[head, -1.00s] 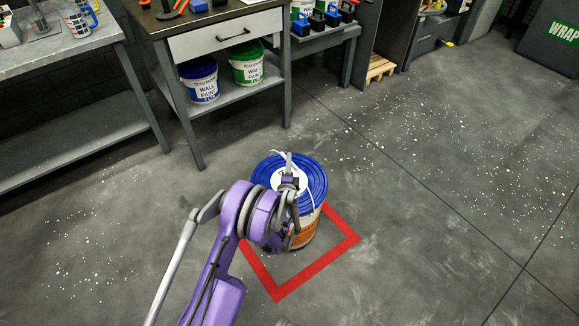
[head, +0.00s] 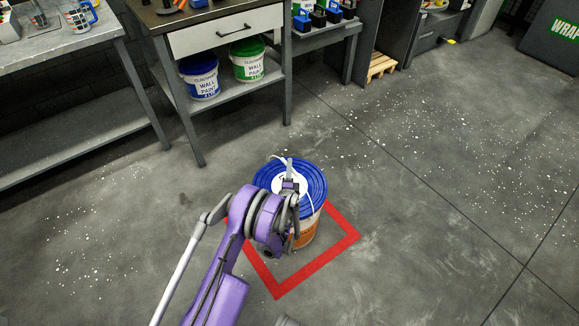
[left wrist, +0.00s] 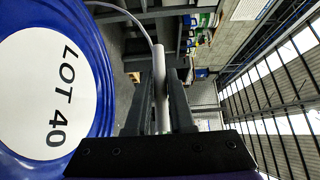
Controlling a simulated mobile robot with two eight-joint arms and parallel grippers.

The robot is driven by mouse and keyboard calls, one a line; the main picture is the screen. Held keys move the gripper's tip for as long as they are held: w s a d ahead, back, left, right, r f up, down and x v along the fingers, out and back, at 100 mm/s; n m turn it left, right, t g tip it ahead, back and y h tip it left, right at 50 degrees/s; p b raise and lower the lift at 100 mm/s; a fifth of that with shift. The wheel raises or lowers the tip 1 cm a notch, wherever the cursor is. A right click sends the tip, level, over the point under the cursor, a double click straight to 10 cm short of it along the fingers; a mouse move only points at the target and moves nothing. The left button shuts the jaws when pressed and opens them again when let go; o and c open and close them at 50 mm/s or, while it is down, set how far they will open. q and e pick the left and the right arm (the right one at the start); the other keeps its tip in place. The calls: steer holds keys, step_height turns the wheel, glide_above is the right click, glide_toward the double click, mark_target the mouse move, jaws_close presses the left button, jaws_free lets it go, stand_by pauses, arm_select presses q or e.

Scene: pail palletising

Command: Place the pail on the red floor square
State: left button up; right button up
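The pail (head: 307,230) has a blue lid and a white and orange body. It is upright over the red floor square (head: 337,252), whose far corner it hides. I cannot tell whether its base touches the floor. My left gripper (head: 290,178) is above the lid. In the left wrist view, its two fingers (left wrist: 162,100) are closed around the grey grip of the pail's handle (left wrist: 159,65). The handle's white wire arches over the lid. The lid, labelled LOT 40 (left wrist: 45,95), fills the left of that view. My right gripper does not show.
A workbench (head: 222,37) with wall-paint pails (head: 200,77) on its lower shelf stands behind. A grey table (head: 60,55) is at the left, and a small wooden pallet (head: 381,66) lies at the back. The speckled floor to the right is clear.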

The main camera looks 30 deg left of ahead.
arm_select(q)
steer(key=o, duration=0.4)
steer(key=shift+c, duration=0.2)
steer(key=shift+r, duration=0.1)
steer(key=p+v, duration=0.1)
steer(key=v, duration=0.6)
steer(key=shift+s+p, duration=0.25)
steer(key=shift+p, duration=0.05)
steer(key=shift+d+r, duration=0.1)
